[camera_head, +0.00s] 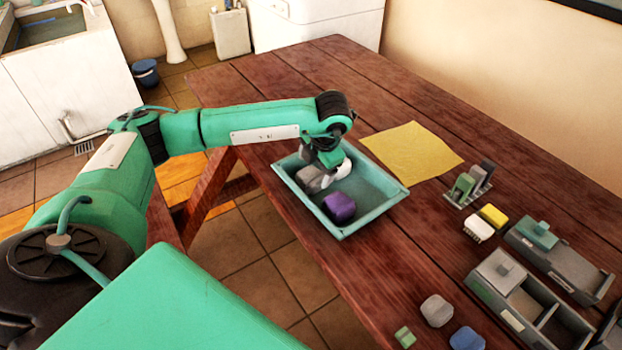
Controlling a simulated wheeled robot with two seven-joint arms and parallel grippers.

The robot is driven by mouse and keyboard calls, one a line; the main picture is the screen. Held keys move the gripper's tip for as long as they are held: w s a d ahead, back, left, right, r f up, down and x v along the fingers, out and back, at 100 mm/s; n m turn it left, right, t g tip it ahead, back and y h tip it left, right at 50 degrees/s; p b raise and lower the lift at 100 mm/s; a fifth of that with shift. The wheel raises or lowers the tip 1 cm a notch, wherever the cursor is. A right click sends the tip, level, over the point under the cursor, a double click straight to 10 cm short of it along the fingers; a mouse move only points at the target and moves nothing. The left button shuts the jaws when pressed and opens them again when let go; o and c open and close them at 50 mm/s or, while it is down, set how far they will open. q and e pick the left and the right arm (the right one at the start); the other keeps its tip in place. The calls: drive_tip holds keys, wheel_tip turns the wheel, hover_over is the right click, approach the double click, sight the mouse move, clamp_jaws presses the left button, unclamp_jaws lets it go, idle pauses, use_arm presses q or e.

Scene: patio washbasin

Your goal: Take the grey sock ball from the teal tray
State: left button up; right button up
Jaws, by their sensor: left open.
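The teal tray (373,222) stands on the wooden table near its left edge. The grey sock ball (309,179) lies in the tray's left part, partly hidden by my left gripper. A purple sock ball (339,207) lies in the tray just in front of it. My left gripper (323,174) reaches down into the tray, open, right at the grey sock ball. A whitish shape sits at the gripper's right side; I cannot tell whether it is a finger or another thing. Whether the fingers touch the grey ball is unclear. My right gripper is out of view.
A yellow cloth (412,151) lies flat behind the tray. To the right are a small rack (471,184), brushes (479,229) and grey boxes (525,305). The table's far part is clear.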

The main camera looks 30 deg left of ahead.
sight(312, 175)
use_arm(q)
drive_tip(key=x, duration=0.2)
drive_tip(key=p+x, duration=0.1)
drive_tip(key=x, duration=0.2)
drive_tip(key=shift+w+a+f, duration=0.15)
drive_tip(key=shift+w+f, duration=0.1)
drive_tip(key=shift+f, duration=0.05)
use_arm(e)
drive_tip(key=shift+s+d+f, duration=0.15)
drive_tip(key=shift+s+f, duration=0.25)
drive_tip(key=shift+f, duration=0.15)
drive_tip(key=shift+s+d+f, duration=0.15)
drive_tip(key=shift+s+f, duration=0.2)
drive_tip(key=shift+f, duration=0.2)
use_arm(q)
drive_tip(key=shift+c, duration=0.2)
drive_tip(key=c, duration=0.7)
